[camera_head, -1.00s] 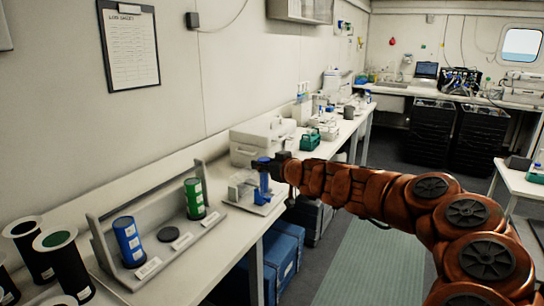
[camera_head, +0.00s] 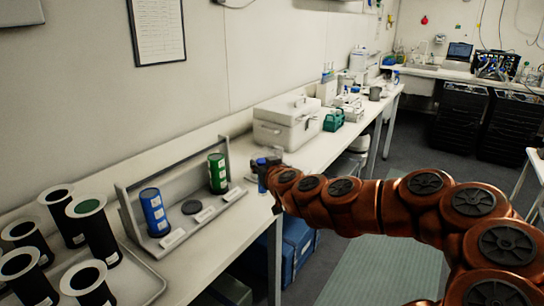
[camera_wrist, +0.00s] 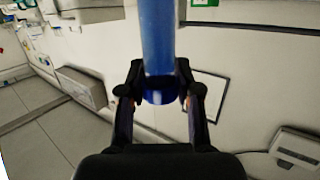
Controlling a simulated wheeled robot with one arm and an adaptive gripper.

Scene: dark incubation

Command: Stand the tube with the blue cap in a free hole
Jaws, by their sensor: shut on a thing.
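My gripper (camera_head: 270,165) is shut on the blue-capped tube (camera_head: 262,179) above the bench, left of the orange arm. In the wrist view the tube (camera_wrist: 157,35) runs up out of the picture, with its dark blue cap (camera_wrist: 160,92) between the fingers. In the head view the tube hangs roughly upright with its cap (camera_head: 262,162) on top; its lower end is unclear. At lower left, several black sleeves with pale rims have dark open mouths, such as this front sleeve (camera_head: 97,293). One sleeve (camera_head: 97,232) has a green cap in its mouth. The gripper is far right of them.
A grey stand (camera_head: 131,205) holds a blue canister (camera_head: 153,211), a green canister (camera_head: 218,173) and a black disc (camera_head: 191,207), between sleeves and gripper. A pale box (camera_head: 285,131) stands behind the gripper. The sleeves stand on a tray (camera_head: 146,285).

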